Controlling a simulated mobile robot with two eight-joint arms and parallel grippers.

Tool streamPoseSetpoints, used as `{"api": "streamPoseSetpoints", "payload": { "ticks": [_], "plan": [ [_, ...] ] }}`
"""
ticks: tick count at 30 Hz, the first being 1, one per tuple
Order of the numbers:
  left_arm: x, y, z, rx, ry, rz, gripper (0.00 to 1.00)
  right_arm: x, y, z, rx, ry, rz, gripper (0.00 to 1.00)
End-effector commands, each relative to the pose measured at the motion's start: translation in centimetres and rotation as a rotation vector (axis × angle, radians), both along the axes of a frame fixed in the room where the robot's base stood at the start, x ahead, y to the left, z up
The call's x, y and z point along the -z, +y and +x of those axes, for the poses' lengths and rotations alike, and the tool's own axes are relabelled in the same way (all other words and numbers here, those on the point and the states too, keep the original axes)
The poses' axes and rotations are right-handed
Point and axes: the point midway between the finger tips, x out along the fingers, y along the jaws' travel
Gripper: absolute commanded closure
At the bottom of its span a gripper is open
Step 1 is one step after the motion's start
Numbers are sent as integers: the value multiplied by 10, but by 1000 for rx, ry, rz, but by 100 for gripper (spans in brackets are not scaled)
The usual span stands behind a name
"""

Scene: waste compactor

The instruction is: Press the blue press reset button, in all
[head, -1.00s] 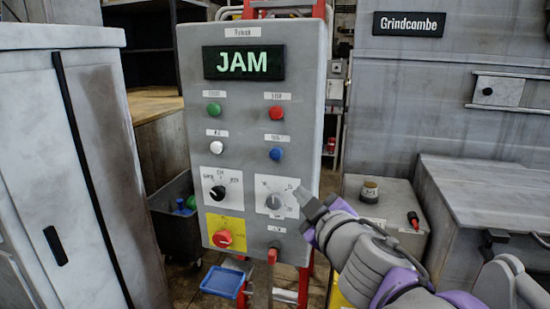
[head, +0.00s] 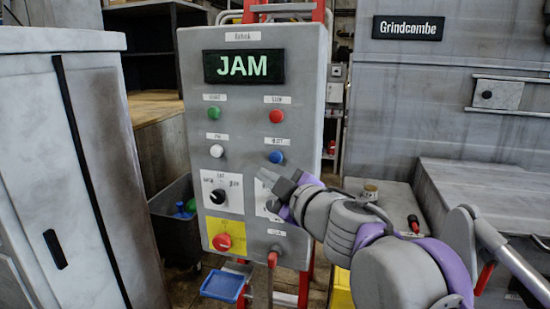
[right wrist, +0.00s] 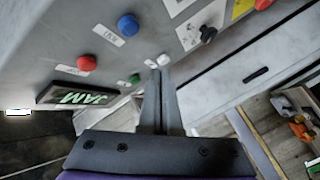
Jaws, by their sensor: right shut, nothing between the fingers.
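The blue button (head: 276,157) sits on the right side of the grey control panel (head: 245,110), below the red button (head: 276,116). A small label is above it. In the right wrist view the blue button (right wrist: 128,24) is at the upper middle, left of my fingertips and apart from them. My right gripper (head: 266,178) is shut and empty, just below the blue button in the head view, in front of the lower right dial's plate, which it mostly hides. The panel's screen (head: 243,67) reads JAM. My left gripper is not in view.
The panel also carries a green button (head: 214,112), a white button (head: 215,151), a black dial (head: 217,195) and a red knob (head: 222,242) on yellow. A grey cabinet (head: 70,150) stands left.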

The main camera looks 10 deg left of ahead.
Motion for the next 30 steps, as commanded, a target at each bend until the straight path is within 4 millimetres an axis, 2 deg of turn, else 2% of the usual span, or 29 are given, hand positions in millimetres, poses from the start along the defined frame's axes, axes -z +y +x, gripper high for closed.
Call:
{"api": "streamPoseSetpoints", "payload": {
  "ticks": [6,12,18,30],
  "plan": [
    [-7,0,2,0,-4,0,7,-1,-2,33,3,-2,-1,100],
    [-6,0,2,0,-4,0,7,0,-2,51,1,0,0,100],
    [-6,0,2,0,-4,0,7,0,-2,57,0,0,0,100],
    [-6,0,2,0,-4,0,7,0,-2,57,0,-1,-1,100]
  ]
}}
